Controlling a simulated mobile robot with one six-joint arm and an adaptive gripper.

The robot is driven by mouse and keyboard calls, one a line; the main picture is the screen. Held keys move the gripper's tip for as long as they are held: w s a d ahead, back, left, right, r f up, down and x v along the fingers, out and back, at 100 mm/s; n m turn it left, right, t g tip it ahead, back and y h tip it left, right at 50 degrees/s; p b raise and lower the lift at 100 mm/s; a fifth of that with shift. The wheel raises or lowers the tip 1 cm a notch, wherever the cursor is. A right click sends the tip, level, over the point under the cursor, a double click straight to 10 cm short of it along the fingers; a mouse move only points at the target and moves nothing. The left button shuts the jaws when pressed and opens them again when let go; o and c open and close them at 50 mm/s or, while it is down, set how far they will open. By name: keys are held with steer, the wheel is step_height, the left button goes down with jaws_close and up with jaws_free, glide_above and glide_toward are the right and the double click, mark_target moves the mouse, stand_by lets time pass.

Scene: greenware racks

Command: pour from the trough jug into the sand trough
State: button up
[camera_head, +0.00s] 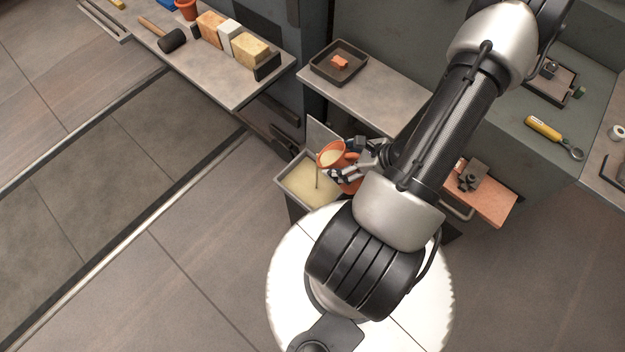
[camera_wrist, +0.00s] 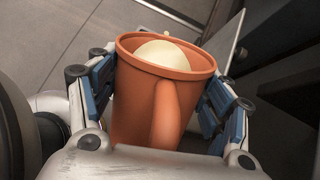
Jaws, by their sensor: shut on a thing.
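The trough jug (camera_wrist: 143,108) is an orange-brown jug with a handle, and pale cream material shows inside its rim. My gripper (camera_head: 350,172) is shut on it, with blue-padded fingers on both sides in the wrist view (camera_wrist: 160,105). In the head view the jug (camera_head: 330,158) is held at the right side of the sand trough (camera_head: 296,212), its mouth turned toward the trough. The trough is a grey box with pale sand-coloured content. A thin dark upright line shows between the jug's lip and the trough; I cannot tell what it is. My arm hides part of the jug.
A grey shelf (camera_head: 385,98) with a dark tray (camera_head: 350,76) holding an orange piece stands behind the trough. A bench (camera_head: 222,80) with a mallet and several blocks is at upper left. An orange board (camera_head: 490,205) is right of my arm. Floor at left is clear.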

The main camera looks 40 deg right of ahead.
steer(key=shift+w, duration=0.1)
steer(key=shift+r+g+h, duration=0.3)
steer(key=shift+r+g, duration=0.05)
steer(key=shift+g, duration=0.55)
stand_by(0.9)
steer(key=shift+w+a+f+g+h, duration=0.15)
steer(key=shift+f+g+h, duration=0.1)
steer(key=shift+g, duration=0.3)
steer(key=shift+w+d+f+g+h, duration=0.15)
steer(key=shift+f+g, duration=0.15)
steer(key=shift+g, duration=0.3)
steer(key=shift+w+a+f+g+h, duration=0.15)
steer(key=shift+f+g+h, duration=0.1)
steer(key=shift+g, duration=0.3)
stand_by(1.8)
steer(key=shift+w+f, duration=0.1)
steer(key=shift+f, duration=0.15)
